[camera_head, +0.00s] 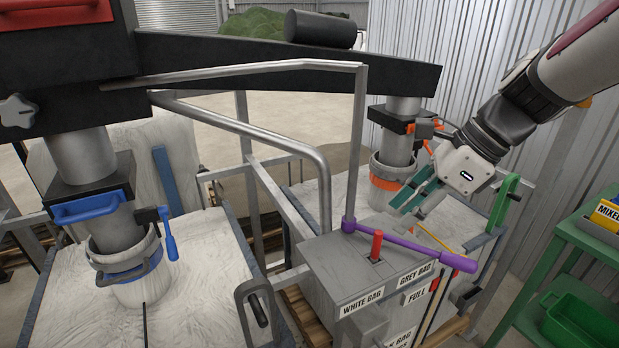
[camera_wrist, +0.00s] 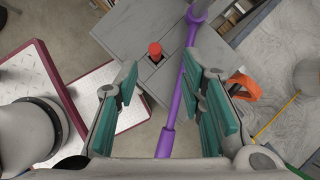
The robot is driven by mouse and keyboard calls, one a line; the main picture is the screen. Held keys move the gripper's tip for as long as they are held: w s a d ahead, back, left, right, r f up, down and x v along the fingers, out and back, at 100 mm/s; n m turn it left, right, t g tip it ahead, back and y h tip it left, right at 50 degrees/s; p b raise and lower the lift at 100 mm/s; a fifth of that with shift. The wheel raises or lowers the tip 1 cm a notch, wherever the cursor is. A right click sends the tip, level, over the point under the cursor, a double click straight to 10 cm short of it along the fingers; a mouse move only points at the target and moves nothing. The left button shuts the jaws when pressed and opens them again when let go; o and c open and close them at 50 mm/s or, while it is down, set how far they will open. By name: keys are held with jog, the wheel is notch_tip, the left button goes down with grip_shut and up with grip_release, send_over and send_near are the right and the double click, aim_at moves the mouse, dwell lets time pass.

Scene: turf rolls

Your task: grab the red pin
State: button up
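The red pin (camera_head: 377,245) stands upright in a slot on top of a grey box (camera_head: 340,262), close to the label reading "WHITE BAG". In the wrist view the red pin (camera_wrist: 155,49) shows from above, beyond the fingertips and a little left of the middle between them. My gripper (camera_head: 408,204) hangs above and to the right of the pin in the head view. Its teal-padded fingers are spread apart in the wrist view (camera_wrist: 172,84), with nothing held between them.
A purple bar (camera_head: 410,243) crosses the box right beside the pin and passes under my open fingers in the wrist view. A bent grey pipe (camera_head: 358,140) rises behind the box. An orange handle (camera_wrist: 243,87) lies right of my fingers. Green shelving (camera_head: 540,270) stands at right.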

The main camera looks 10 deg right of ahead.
aim_at(378, 238)
jog(key=shift+s+a+x, duration=0.1)
jog(key=shift+s+x, duration=0.05)
jog(key=shift+x, duration=1.75)
jog(key=shift+s+a+x, duration=0.15)
jog(key=shift+x, duration=1.75)
grip_shut()
